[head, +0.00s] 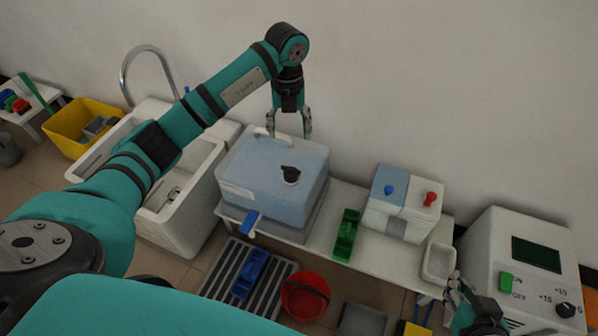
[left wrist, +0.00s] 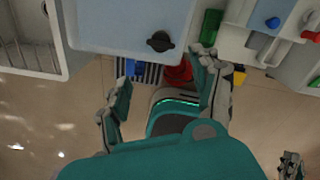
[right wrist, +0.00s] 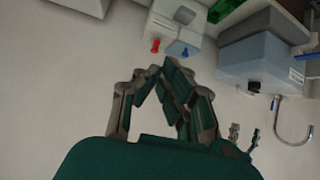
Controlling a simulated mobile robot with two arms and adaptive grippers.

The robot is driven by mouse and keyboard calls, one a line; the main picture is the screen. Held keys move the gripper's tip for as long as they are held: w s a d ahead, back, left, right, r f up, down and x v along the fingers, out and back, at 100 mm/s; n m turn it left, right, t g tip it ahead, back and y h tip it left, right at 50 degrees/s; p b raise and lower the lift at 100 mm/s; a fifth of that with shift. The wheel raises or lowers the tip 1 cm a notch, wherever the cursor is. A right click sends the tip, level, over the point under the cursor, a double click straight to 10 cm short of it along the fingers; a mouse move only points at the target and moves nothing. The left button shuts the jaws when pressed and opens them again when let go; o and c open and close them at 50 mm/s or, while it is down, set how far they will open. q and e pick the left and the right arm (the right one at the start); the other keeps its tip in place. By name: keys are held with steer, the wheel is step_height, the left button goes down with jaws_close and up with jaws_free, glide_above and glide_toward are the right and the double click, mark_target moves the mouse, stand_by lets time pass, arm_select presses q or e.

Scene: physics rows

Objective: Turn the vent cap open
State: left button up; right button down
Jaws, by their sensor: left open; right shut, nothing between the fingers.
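The vent cap is a black round knob with a raised grip (head: 290,175) on top of a pale blue tank (head: 255,165). It also shows in the left wrist view (left wrist: 160,41), on the tank's blue top (left wrist: 110,25). My left gripper (head: 290,132) points down, open and empty, above the tank's back edge, apart from the cap and behind it. My right gripper (head: 455,287) is shut and empty at the lower right, far from the tank. Its closed fingers (right wrist: 158,75) fill the middle of the right wrist view.
A white sink (head: 175,190) with a tall faucet stands left of the tank. A green tray (head: 347,235) and a box with blue and red knobs (head: 400,205) stand to the right. A white control box (head: 520,260) is at far right. A red bucket (head: 303,298) is below.

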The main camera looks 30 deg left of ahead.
arm_select(q)
steer(key=b, duration=0.3)
glide_above(291, 169)
step_height(291, 169, down, 10)
steer(key=shift+s+r, duration=0.15)
step_height(291, 169, down, 6)
steer(key=shift+f+b, duration=0.15)
steer(key=shift+b, duration=0.55)
steer(key=shift+f, duration=0.2)
arm_select(e)
steer(key=w+a+r+t+y, duration=0.1)
steer(key=a+r+t+y, duration=0.1)
steer(key=r+t, duration=0.4)
steer(key=w+a+r+t+y, duration=0.1)
steer(key=r+t, duration=0.5)
steer(key=r, duration=0.6)
steer(key=shift+w+a+n+y, duration=0.35)
steer(key=shift+w+y, duration=0.15)
steer(key=shift+w, duration=0.3)
arm_select(q)
steer(key=shift+c, duration=0.4)
steer(key=c, duration=1)
steer(key=shift+o, duration=0.2)
